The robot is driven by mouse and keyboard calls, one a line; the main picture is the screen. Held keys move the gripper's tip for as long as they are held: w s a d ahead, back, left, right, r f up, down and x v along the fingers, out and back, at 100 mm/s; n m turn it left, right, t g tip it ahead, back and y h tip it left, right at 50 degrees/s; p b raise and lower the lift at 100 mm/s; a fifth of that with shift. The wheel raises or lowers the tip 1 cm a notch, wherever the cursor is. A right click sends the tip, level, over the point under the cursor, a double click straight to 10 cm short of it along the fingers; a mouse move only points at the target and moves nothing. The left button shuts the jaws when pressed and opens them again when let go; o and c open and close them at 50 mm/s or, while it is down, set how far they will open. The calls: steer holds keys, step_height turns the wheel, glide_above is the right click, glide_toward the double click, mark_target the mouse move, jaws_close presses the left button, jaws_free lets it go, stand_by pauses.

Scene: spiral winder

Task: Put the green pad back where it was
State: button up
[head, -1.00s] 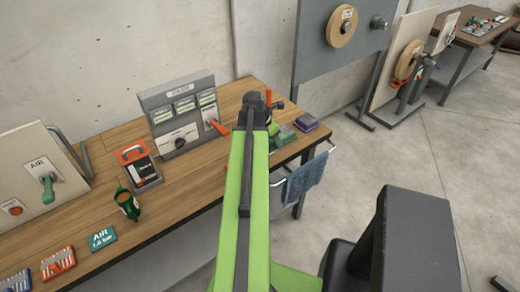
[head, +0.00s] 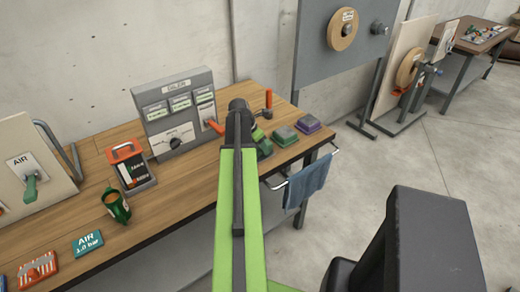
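A green pad (head: 285,136) lies near the right end of the wooden bench (head: 180,208), beside a purple pad (head: 308,124). Another green piece (head: 263,145) shows just left of it, partly hidden by my arm; I cannot tell whether it is a separate pad. My green arm reaches up the middle of the head view, its dark far joint over the bench beside the dial panel. My gripper is hidden behind the arm, so its fingers and anything in them cannot be seen.
The dial panel (head: 178,112) stands at the back of the bench, with an upright orange-handled lever (head: 268,100) to its right. A blue towel (head: 306,183) hangs from the bench's end rail.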

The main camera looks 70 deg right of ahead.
steer(key=shift+f, duration=0.1)
steer(key=o, duration=1.5)
steer(key=shift+c, duration=0.2)
steer(key=shift+a+r+p, duration=0.1)
steer(key=shift+r+p, duration=0.3)
steer(key=shift+r, duration=0.15)
steer(key=p+v, duration=1)
steer(key=v, duration=0.1)
steer(key=shift+r, duration=0.1)
